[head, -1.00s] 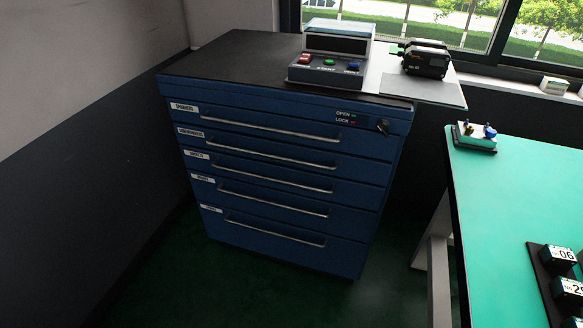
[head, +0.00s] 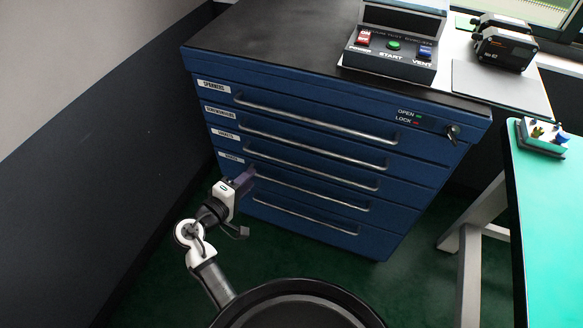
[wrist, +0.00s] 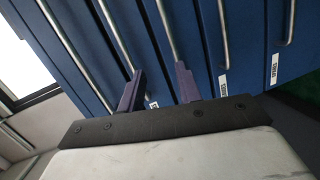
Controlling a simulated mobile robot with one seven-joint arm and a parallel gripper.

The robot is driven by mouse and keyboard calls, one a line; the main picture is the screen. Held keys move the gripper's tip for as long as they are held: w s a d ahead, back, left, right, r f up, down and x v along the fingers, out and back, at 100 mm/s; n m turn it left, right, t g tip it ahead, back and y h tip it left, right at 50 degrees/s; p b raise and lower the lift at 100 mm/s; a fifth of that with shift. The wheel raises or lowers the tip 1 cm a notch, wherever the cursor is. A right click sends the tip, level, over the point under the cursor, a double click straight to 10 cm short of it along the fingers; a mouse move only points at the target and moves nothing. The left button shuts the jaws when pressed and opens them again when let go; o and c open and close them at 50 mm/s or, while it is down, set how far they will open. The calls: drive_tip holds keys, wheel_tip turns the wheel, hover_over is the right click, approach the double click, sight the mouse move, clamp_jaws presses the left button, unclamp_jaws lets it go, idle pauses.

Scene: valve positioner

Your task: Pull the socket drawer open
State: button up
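The blue drawer cabinet (head: 420,190) has a stack of shut drawers with long bar handles. The third drawer from the top bears a label that seems to read SOCKETS (head: 225,134); its handle (head: 320,173) runs across its front. My gripper (head: 247,178) is in front of the cabinet's left side, near the left ends of the lower handles. In the wrist view, its purple fingers (wrist: 157,80) are apart with nothing between them. A handle (wrist: 165,30) ends close to the right finger's tip. The right finger hides part of that drawer front.
A dark knob (head: 452,132) sits beside OPEN and LOCK lights at the cabinet's top right. A button box (head: 390,60) stands on top. A green table (head: 550,220) is at right, a wall (head: 110,170) at left. Green floor (head: 420,270) shows in front.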

drive_tip(key=s+d+f+g+h, duration=0.2)
drive_tip(key=d+f+h, duration=0.1)
drive_tip(key=d, duration=0.2)
drive_tip(key=p+x, duration=0.2)
drive_tip(key=x, duration=1.1)
drive_tip(key=shift+r+m, duration=0.3)
drive_tip(key=shift+w, duration=0.15)
clamp_jaws()
